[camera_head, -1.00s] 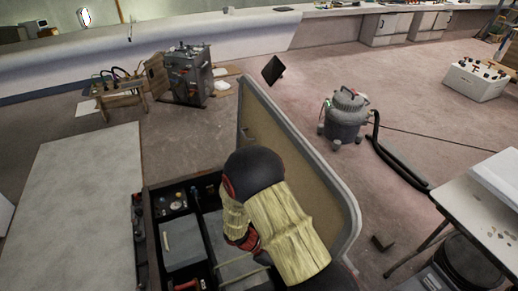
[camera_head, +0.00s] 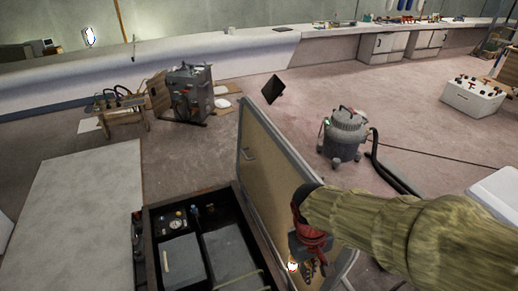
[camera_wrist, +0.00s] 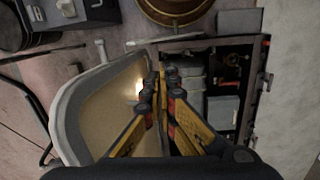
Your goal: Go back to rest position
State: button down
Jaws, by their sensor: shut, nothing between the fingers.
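My gripper (camera_wrist: 156,84) is shut and empty in the wrist view, its yellow and black fingers close together. In the head view my gripper (camera_head: 298,262) hangs in front of the raised hatch lid (camera_head: 262,165), at the right side of the open bin (camera_head: 148,238). I cannot tell whether it touches the lid. The lid also shows in the wrist view (camera_wrist: 72,112), left of the fingers, and the open bin (camera_wrist: 264,85) lies to their right. My arm, in a yellowish sleeve, reaches in from the right and hides part of the lid.
The bin holds a grey box (camera_head: 182,262) and small fittings. A pale flat panel (camera_head: 75,215) lies left of it. A grey vacuum (camera_head: 343,135) with a black hose stands beyond the lid. A white case (camera_head: 472,98) is farther right. Open floor (camera_head: 400,85) lies between them.

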jog(key=s+d+r+m+t+p, duration=0.1)
jog(key=s+d+r+m+t, duration=0.1)
jog(key=r, duration=0.6)
jog(key=s+d+r+m+t+y+p, duration=0.1)
jog(key=d+r+t, duration=0.3)
jog(key=r, duration=0.5)
jog(key=shift+s+d+r+m, duration=0.15)
jog(key=shift+s+r+m, duration=0.2)
jog(key=shift+s, duration=0.4)
